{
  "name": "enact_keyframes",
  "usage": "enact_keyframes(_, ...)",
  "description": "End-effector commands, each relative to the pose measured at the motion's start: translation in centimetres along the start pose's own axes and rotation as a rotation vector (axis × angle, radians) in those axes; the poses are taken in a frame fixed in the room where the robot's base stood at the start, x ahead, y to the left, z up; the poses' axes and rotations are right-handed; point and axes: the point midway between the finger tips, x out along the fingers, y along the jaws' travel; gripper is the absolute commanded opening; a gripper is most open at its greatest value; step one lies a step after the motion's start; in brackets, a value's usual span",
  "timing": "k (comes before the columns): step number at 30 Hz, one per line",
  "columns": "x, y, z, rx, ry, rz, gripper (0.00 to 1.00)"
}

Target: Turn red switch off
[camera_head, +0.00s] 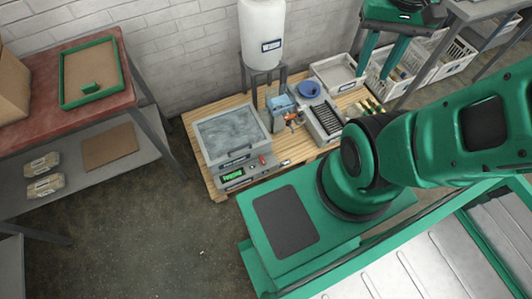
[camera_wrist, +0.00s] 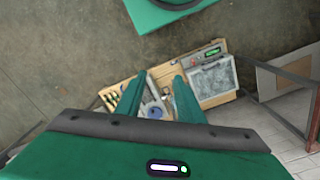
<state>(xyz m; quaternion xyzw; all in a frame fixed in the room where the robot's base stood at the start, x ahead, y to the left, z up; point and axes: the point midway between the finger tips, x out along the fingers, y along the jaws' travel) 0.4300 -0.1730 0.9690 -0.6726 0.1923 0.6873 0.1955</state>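The red switch (camera_head: 262,159) is a small red piece on the front of a grey device (camera_head: 211,129) with a water-like tray top. A green lit display (camera_head: 233,175) is left of the switch on the same front panel. Whether the switch is on or off is too small to tell. In the wrist view the device (camera_wrist: 213,82) appears upside down, right of the fingers, with its display (camera_wrist: 212,53) lit. My gripper (camera_head: 373,76) is at the upper right of the head view, well away from the switch. Its two fingers (camera_wrist: 159,78) are apart and empty.
A red table (camera_head: 128,95) with a green-framed tray (camera_head: 91,72) is at left. Bare floor (camera_head: 170,235) lies in front of the pallet.

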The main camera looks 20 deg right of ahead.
Motion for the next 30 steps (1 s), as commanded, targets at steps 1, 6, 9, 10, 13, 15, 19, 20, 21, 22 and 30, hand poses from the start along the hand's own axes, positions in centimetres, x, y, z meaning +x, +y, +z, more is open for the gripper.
enact_keyframes(1,0.0,0.0,0.0,0.0,0.0,0.0,0.34)
enact_keyframes(6,0.0,0.0,0.0,0.0,0.0,0.0,0.34)
enact_keyframes(9,-0.4,0.5,0.8,-0.003,0.009,-0.005,0.34)
enact_keyframes(10,-0.4,0.5,0.8,-0.003,0.012,-0.004,0.34)
enact_keyframes(13,-0.2,0.2,-0.4,-0.013,0.012,0.008,0.34)
enact_keyframes(15,0.3,0.4,-2.2,-0.022,0.012,0.023,0.34)
enact_keyframes(19,1.6,-0.8,-5.8,-0.054,0.017,0.055,0.34)
enact_keyframes(20,2.0,-1.2,-6.6,-0.063,0.019,0.062,0.34)
enact_keyframes(21,2.6,-1.7,-7.8,-0.076,0.022,0.072,0.34)
enact_keyframes(22,3.1,-2.2,-8.6,-0.087,0.023,0.078,0.34)
enact_keyframes(30,8.8,-6.6,-15.3,-0.178,0.039,0.121,0.34)
